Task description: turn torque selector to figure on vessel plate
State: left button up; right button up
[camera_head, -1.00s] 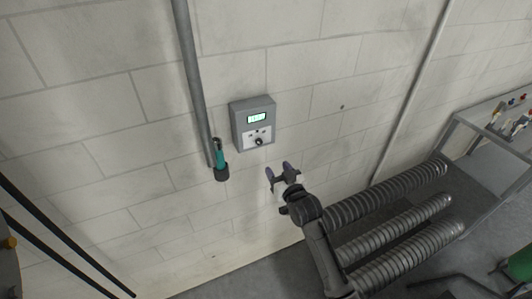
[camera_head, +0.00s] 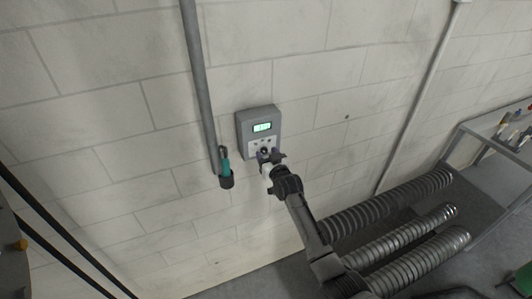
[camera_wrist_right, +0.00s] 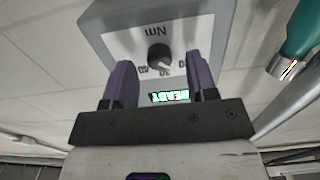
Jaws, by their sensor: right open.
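The grey control box (camera_head: 258,130) is mounted on the block wall, with a lit green display (camera_head: 262,127) above its dial. In the right wrist view the box appears upside down, with a round black torque selector knob (camera_wrist_right: 158,55) on a pale panel marked "Nm" and a display (camera_wrist_right: 170,97) reading "READY". The dial figures are small and hard to read. My right gripper (camera_head: 269,156) is at the lower front of the box. In the wrist view its two purple fingers (camera_wrist_right: 161,62) are open, one on each side of the knob; contact cannot be told. No vessel plate is identifiable.
A teal-handled tool (camera_head: 225,169) sits in a dark holder beside a vertical grey pipe (camera_head: 196,80), just left of the box. Ribbed grey hoses (camera_head: 400,200) lie to the right below my arm. A metal bench (camera_head: 470,140) stands at far right.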

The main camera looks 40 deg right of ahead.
jog(key=shift+w+d, duration=0.15)
jog(key=shift+w, duration=0.4)
jog(key=c, duration=0.9)
